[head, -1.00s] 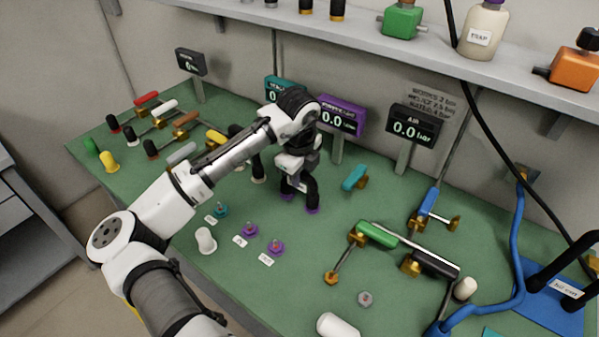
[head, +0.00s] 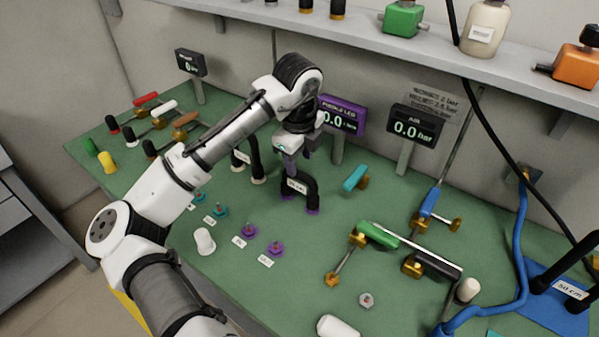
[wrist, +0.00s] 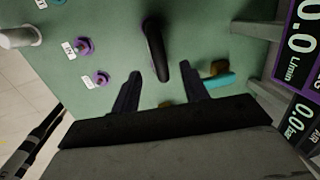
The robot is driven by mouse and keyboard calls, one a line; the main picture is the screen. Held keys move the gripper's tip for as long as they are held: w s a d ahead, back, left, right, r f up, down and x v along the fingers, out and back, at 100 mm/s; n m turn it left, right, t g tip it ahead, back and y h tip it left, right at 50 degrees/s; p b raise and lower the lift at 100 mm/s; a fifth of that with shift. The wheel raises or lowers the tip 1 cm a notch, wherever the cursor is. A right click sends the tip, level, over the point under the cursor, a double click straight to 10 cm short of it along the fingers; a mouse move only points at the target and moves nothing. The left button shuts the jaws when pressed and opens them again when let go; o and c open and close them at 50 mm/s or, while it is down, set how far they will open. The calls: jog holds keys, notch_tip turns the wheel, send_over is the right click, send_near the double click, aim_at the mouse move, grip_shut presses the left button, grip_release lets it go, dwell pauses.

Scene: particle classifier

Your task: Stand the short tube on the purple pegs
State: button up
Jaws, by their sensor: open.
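The short tube (head: 301,184) is a black arch with purple ends and a white label, standing on the green bench below my gripper. In the wrist view the tube (wrist: 155,50) is seen from above, lined up with the gap between the fingers. My gripper (head: 290,166) is open and empty above it; its fingers (wrist: 160,92) also show in the wrist view. Two purple pegs (head: 248,231) (head: 276,248) with small labels stand nearer the front edge, both bare. They also show in the wrist view (wrist: 83,46) (wrist: 102,79).
A black arch with white ends (head: 257,162) stands left of the short tube. Teal pegs (head: 221,210) and a white cylinder (head: 204,241) are near the purple pegs. A teal-handled valve (head: 355,178) and a green-handled valve (head: 378,234) lie to the right. Gauges stand behind.

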notch_tip(320, 180, up, 7)
jog(key=s, duration=0.1)
jog(key=shift+r, duration=0.15)
jog(key=shift+s, duration=0.15)
